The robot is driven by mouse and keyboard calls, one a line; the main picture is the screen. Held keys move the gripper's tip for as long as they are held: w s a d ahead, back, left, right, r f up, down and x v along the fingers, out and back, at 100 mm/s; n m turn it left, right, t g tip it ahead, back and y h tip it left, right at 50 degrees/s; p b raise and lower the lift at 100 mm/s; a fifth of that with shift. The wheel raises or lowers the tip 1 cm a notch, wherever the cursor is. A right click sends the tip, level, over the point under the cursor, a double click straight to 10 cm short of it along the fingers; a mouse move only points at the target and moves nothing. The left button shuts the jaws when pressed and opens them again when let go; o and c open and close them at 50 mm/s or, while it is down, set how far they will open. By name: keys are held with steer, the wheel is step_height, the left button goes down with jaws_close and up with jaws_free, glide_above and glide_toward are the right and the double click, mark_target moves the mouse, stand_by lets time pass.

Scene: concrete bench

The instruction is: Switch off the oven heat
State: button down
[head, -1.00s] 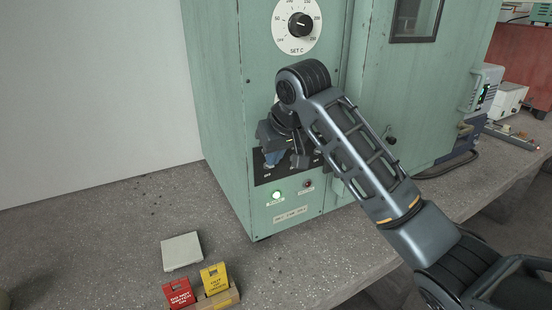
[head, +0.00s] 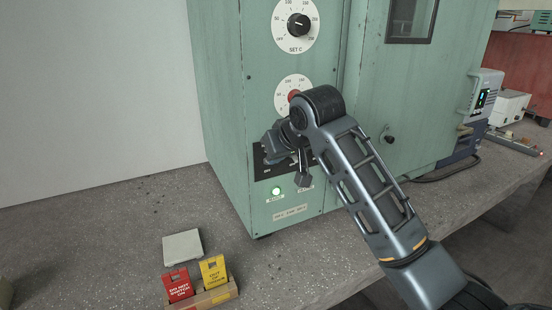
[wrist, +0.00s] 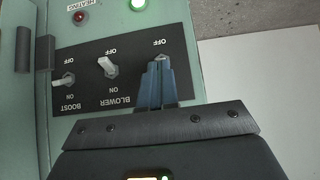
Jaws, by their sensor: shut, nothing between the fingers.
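The oven (head: 222,100) is a tall green cabinet on the bench. Its black switch panel (wrist: 85,50) shows upside down in the wrist view, with white toggles marked BOOST (wrist: 64,82) and BLOWER (wrist: 107,66). The BLOWER toggle tips towards its OFF mark. A third switch position has an OFF mark at the right. My gripper (wrist: 158,66) is shut there, its blue fingertips over that position, hiding its toggle and name; contact cannot be told. The red HEATING lamp (wrist: 79,17) looks dim. In the head view my wrist covers most of the panel.
A green lamp (head: 276,190) is lit below the panel. The SET C dial (head: 298,25) and a lower, partly covered dial (head: 292,91) are above. Red (head: 178,285) and yellow (head: 214,271) tags stand in a holder near a pale slab (head: 182,245). The left bench is mostly clear.

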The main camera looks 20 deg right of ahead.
steer(key=shift+s+f+t+b, duration=0.2)
steer(key=shift+f+t+b, duration=0.15)
steer(key=shift+t+b, duration=0.25)
steer(key=shift+s+f+t+b, duration=0.15)
steer(key=shift+f+t+b, duration=0.2)
steer(key=shift+t+b, duration=0.25)
steer(key=shift+f+t, duration=0.1)
steer(key=shift+t, duration=0.4)
steer(key=shift+r+p, duration=0.85)
steer(key=shift+p, duration=0.05)
steer(key=shift+s, duration=0.1)
